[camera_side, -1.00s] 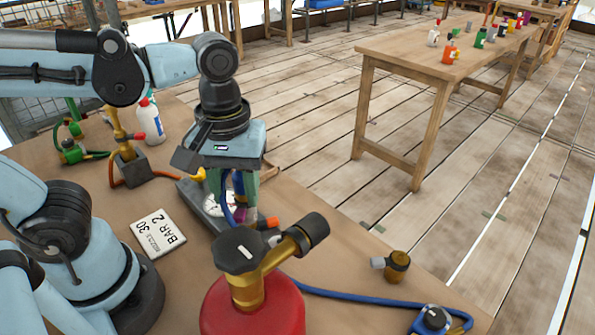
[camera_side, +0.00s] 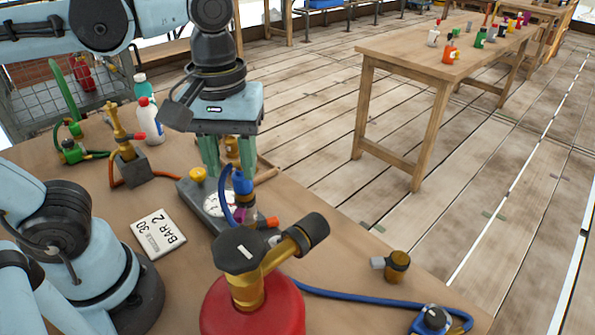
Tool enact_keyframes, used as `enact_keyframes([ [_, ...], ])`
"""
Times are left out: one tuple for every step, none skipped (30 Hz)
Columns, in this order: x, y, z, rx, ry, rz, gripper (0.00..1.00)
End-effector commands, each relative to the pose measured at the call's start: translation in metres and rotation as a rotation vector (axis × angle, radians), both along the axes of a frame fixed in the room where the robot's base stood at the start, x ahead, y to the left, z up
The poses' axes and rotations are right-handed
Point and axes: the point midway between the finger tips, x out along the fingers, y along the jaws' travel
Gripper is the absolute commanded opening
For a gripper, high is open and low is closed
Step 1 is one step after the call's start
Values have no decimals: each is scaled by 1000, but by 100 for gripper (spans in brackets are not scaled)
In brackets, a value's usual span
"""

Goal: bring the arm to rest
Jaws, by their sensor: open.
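My gripper (camera_side: 226,165) hangs above the far part of the bench, with its green fingers pointing down and apart. It is open, and I see nothing held between the fingers. Below and in front of it lies a grey gauge block (camera_side: 212,203) with a white dial, a yellow knob and a blue fitting (camera_side: 243,185) with a blue hose. The fingers are close to the block in the picture; I cannot tell the exact gap. A small brass part shows behind the fingers.
A red cylinder (camera_side: 255,308) with a brass valve stands in front. Space above is free.

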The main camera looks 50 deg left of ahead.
Motion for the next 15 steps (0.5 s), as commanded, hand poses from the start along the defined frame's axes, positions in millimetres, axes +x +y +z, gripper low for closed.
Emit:
enact_keyframes([
  [0,0,-7,0,0,0,43],
  [0,0,-11,0,0,0,43],
  [0,0,-17,0,0,0,43],
  [0,0,-21,0,0,0,43],
  [0,0,-25,0,0,0,43],
  [0,0,-30,0,0,0,43],
  [0,0,-34,0,0,0,43],
  [0,0,-38,0,0,0,43],
  [0,0,-43,0,0,0,43],
  [0,0,-47,0,0,0,43],
  [0,0,-50,0,0,0,43],
  [0,0,-55,0,0,0,43],
  [0,0,-59,0,0,0,43],
  [0,0,-62,0,0,0,43],
  [0,0,-67,0,0,0,43],
])
